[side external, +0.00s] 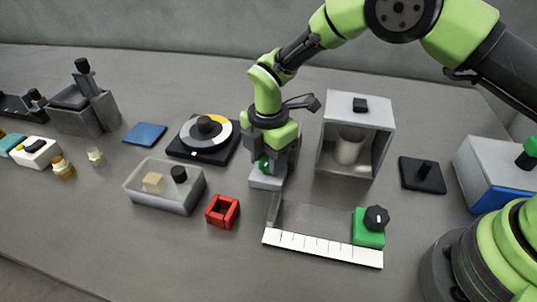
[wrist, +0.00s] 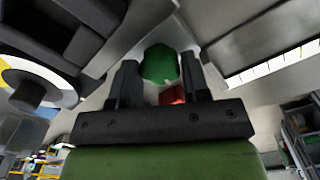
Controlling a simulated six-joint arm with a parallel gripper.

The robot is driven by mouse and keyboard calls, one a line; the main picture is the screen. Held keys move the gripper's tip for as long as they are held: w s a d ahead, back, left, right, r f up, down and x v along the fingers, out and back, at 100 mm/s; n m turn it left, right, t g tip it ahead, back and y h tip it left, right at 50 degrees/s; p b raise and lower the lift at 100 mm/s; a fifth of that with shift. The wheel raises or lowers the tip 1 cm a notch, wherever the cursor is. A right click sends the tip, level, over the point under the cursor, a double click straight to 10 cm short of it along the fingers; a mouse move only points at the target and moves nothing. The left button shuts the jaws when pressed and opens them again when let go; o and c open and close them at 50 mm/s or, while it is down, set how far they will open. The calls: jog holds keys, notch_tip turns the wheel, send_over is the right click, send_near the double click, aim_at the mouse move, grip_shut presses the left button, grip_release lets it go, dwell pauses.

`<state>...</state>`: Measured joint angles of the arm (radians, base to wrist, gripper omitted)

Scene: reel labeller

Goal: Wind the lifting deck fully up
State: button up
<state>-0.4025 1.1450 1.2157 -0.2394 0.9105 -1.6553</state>
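My gripper (side external: 266,165) points down over a small grey block (side external: 267,181) in the middle of the table. A green knob (side external: 263,164) shows at the fingers, mostly hidden by them. In the wrist view the green knob (wrist: 160,64) lies between my two fingertips (wrist: 160,78), with small gaps seen on both sides. The fingers stand apart; contact with the knob is not visible. No part is clearly recognisable as the lifting deck, and I cannot tell whether the grey block belongs to it.
A white open-front housing (side external: 384,150) with a cup inside stands close right of my gripper. A turntable (side external: 185,152) is on the left. A red bracket (side external: 222,211), a clear bin (side external: 150,202) and a white scale strip (side external: 320,249) lie in front.

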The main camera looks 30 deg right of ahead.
jog(key=o, duration=0.4)
jog(key=shift+c, duration=0.2)
jog(key=n, duration=0.6)
jog(key=shift+n, duration=0.3)
jog(key=shift+r+n, duration=0.15)
jog(key=shift+n, duration=0.45)
notch_tip(320, 180, up, 9)
jog(key=s+d+r+m+t, duration=0.1)
jog(key=s+d+r+m, duration=0.2)
jog(key=r+m, duration=0.2)
jog(key=s+d+r+m+t+y, duration=0.1)
jog(key=s+d+r+m, duration=0.2)
jog(key=r+m, duration=0.3)
jog(key=s+d+r+m+t, duration=0.2)
jog(key=s+r+m, duration=0.3)
jog(key=m, duration=0.4)
jog(key=shift+d+r+y, duration=0.4)
jog(key=shift+d+r, duration=0.1)
jog(key=shift+d, duration=0.35)
